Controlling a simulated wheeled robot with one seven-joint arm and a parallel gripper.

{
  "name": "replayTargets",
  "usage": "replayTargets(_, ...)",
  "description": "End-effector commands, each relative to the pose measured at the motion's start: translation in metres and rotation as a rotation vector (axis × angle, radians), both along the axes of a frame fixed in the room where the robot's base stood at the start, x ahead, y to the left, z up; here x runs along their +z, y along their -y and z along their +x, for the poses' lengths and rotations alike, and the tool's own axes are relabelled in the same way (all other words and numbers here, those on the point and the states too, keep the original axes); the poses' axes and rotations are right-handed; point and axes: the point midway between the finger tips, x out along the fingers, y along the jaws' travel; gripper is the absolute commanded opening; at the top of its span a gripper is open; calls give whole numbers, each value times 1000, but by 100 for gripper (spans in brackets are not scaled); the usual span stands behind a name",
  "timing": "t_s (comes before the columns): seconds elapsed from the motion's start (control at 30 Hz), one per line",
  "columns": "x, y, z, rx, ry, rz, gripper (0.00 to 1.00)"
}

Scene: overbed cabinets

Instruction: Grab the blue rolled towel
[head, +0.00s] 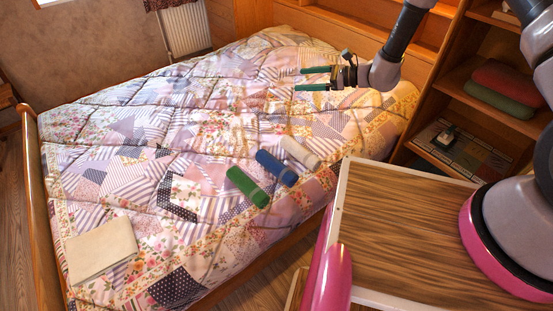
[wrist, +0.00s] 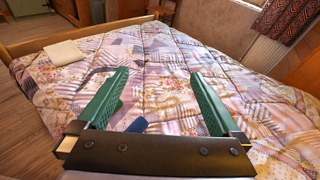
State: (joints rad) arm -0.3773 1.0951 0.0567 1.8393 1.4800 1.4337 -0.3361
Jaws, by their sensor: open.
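The blue rolled towel (head: 276,168) lies on the bed's patchwork quilt near its front right edge. A green rolled towel (head: 247,187) lies close on its left and a white rolled towel (head: 300,152) close on its right. My gripper (head: 297,79) is open and empty above the quilt, farther back than the towels. In the wrist view, the blue towel (wrist: 137,126) shows partly between the two green fingers, low in the picture, its near part hidden by the gripper body. The white towel cannot be made out there.
A cream folded item (head: 101,249) lies at the bed's front left corner. A wood-topped surface (head: 420,235) stands at the front right. A shelf unit (head: 455,100) with folded red (head: 505,80) and green cloths stands at the right. The quilt's middle (head: 200,120) is clear.

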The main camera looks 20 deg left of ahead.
Motion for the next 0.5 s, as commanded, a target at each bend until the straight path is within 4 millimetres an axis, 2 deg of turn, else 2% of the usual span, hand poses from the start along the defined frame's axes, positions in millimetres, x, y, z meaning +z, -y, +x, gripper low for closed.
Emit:
replayTargets(0.03, -36, -6, -6, -36, -52, 4, 100)
replayTargets(0.23, -159, -12, -28, -216, -203, 11, 100)
replayTargets(0.4, -262, 4, -63, -372, -302, -17, 100)
replayTargets(0.5, -309, 18, -83, -449, -336, -39, 100)
